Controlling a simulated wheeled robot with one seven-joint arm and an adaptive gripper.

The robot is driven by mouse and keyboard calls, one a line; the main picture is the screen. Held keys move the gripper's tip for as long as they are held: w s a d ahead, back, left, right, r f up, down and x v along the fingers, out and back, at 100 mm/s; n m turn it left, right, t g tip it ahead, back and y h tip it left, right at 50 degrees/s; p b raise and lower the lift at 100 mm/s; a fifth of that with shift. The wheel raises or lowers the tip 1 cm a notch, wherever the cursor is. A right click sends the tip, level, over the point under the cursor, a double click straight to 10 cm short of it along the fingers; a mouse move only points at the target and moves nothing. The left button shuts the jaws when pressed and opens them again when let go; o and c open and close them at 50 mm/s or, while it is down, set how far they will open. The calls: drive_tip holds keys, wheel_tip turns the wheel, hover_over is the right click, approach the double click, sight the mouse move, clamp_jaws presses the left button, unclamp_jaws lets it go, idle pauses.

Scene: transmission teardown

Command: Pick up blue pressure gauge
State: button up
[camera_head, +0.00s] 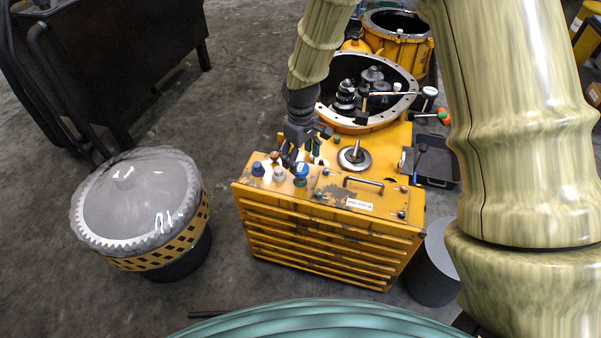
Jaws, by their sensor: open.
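A small blue round part (300,171), which looks like the blue pressure gauge, sits on the top of the yellow housing (330,230) near its left front. A second blue-capped part (258,169) stands farther left, with a small white part (279,174) between them. The blue parts are too small to read any dial. My gripper (289,158) is dark and points down just above and behind these parts, close to the right-hand blue one. It is open and seems to hold nothing. Whether its fingers touch anything cannot be told.
A metal disc with an upright stem (354,159) and a black handle (363,182) are on the housing. Behind is an open round casing (372,122) with loose parts. A black tray (436,162) lies right, a plastic-covered gear drum (140,215) left. Grey floor is free between.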

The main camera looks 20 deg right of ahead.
sight(300, 167)
drive_tip(key=shift+w+f+b, duration=0.1)
drive_tip(key=shift+f+b, duration=0.5)
drive_tip(key=shift+f, duration=2.4)
drive_tip(key=c, duration=1.3)
